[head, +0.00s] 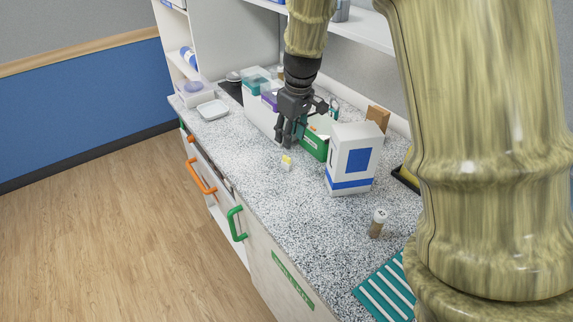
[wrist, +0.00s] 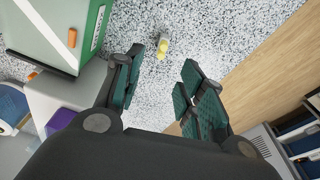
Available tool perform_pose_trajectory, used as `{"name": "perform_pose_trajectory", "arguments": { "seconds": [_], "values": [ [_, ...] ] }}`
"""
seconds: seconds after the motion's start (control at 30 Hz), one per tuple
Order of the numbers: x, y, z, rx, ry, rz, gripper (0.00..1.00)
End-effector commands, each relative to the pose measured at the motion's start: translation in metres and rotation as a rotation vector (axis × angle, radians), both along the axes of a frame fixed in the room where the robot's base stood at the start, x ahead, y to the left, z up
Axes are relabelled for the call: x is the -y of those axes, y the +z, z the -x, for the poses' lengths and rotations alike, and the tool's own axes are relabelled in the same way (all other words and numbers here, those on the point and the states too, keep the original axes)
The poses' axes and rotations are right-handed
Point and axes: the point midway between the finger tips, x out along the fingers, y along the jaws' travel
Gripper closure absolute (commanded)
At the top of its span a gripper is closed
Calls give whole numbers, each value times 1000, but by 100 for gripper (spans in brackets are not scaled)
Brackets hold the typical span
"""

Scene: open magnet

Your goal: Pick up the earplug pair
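The earplug pair (head: 287,161) is a small yellow and white item lying on the speckled counter (head: 250,180). In the wrist view the earplug pair (wrist: 162,47) lies beyond the fingertips, roughly in line with the gap between them. My gripper (head: 287,140) points down above the counter, just behind the earplug pair in the head view. In the wrist view my gripper (wrist: 161,72) has its two dark green-padded fingers apart, with nothing between them.
A green box (head: 315,146) and a white and blue carton (head: 350,160) stand close on the right. A white bin (head: 258,117) is behind the gripper. A small brown bottle (head: 376,226) and a teal striped mat (head: 385,290) are nearer. The counter's front edge is to the left.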

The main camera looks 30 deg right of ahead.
Motion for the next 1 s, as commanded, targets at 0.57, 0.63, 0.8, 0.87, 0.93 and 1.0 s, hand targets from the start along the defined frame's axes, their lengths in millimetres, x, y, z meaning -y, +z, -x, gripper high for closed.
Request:
{"name": "perform_pose_trajectory", "arguments": {
  "seconds": [0.57,0.63,0.8,0.87,0.93,1.0],
  "values": [
    [-3,-49,-6,-1,-2,-1,61],
    [-2,-52,-6,-1,-2,-1,61],
    [-2,-70,-5,-3,-2,0,61],
    [-2,-77,-4,-4,-4,-1,61],
    [-2,-84,-6,-2,-3,-1,61],
    [-3,-91,-7,-1,-3,-1,61]
  ]
}}
